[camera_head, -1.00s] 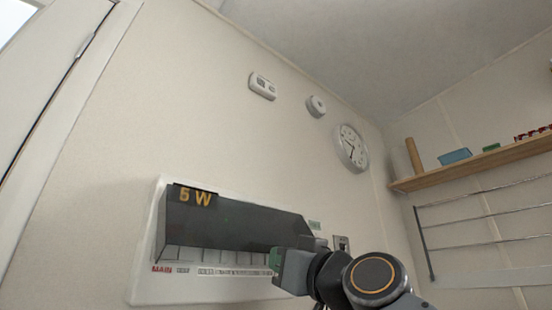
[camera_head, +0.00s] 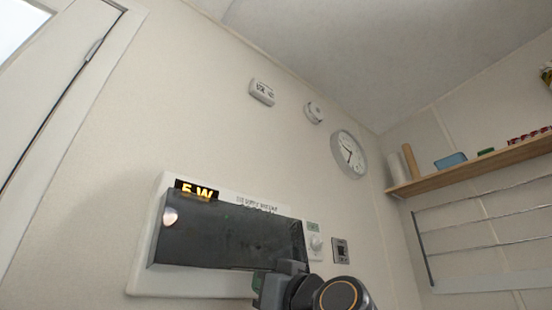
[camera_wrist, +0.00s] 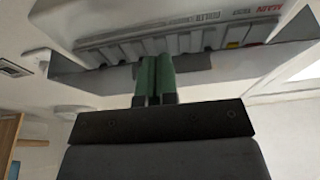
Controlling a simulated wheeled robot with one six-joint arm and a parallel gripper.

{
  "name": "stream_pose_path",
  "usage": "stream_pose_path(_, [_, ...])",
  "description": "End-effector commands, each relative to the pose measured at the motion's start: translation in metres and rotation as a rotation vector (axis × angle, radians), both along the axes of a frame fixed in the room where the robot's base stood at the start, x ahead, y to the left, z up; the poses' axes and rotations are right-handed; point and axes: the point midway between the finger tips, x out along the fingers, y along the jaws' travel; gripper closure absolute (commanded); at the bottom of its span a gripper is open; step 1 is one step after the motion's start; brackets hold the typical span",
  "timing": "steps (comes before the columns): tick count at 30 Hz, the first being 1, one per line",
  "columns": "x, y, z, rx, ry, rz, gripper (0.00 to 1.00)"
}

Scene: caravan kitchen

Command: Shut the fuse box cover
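The fuse box (camera_head: 145,275) is a white panel on the wall, low in the head view. Its dark, see-through cover (camera_head: 230,238) hangs in front of the switches and hides them there. In the wrist view the cover (camera_wrist: 90,80) still stands off the panel, with the row of switches (camera_wrist: 130,45) visible behind its edge. My gripper (camera_head: 258,285) is at the cover's lower right edge. In the wrist view its two green fingers (camera_wrist: 155,62) are together, with nothing visible between them. Their tips overlap the cover's edge; I cannot tell whether they touch it.
A wooden shelf (camera_head: 470,166) and a wire rack (camera_head: 485,215) are farther right.

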Motion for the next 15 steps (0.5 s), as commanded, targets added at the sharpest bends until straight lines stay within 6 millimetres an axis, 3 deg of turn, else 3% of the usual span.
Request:
stream_pose_path(1, [-0.0022,-0.0005,0.0105,0.029,-0.025,-0.005,1.00])
stream_pose_path(15, [0.0062,0.0053,0.0041,0.025,-0.028,-0.008,1.00])
